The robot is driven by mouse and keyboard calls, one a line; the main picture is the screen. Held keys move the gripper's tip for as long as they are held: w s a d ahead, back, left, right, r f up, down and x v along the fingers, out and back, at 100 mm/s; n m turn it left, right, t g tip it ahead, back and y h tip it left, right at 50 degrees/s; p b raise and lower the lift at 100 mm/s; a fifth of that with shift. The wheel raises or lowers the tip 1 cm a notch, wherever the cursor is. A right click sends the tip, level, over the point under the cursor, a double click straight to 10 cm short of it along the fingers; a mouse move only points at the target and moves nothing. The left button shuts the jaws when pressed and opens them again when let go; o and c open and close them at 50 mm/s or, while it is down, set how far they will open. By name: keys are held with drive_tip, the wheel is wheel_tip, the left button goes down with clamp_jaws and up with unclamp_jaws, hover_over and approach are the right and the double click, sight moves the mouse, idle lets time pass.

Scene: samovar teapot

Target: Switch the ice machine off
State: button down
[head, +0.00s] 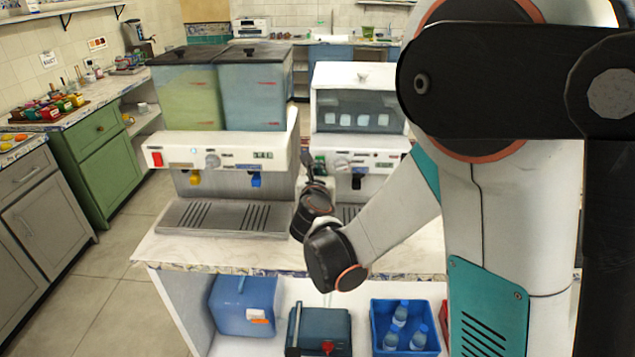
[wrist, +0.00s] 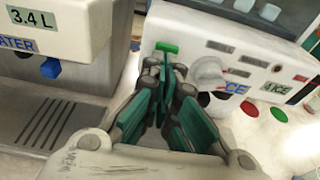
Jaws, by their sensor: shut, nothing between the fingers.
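The ice machine (head: 326,78) is a white box with a dark window showing ice cubes, on the counter right of the drink dispenser. Its front panel (wrist: 225,65) shows in the wrist view with a white knob (wrist: 209,75), an ICE label and a green switch (wrist: 167,47) at the panel's left end. My gripper (wrist: 166,72) is shut and empty, its fingertips just below the green switch in the picture. I cannot tell whether they touch it. In the head view my gripper (head: 308,168) is in front of the machine's left side, partly hiding the panel.
The dispenser (head: 220,145) with two tanks, a red switch (head: 157,159) and drip tray stands close on the left. The counter front edge (head: 215,262) is clear. Below are a blue cooler (head: 243,305) and a blue crate (head: 404,345) of bottles.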

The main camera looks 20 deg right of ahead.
drive_tip(key=shift+w+r, duration=0.1)
drive_tip(key=shift+w, duration=0.1)
drive_tip(key=shift+w+d+r, duration=0.2)
drive_tip(key=shift+w+r, duration=0.1)
drive_tip(key=shift+w, duration=0.05)
drive_tip(key=shift+s, duration=0.1)
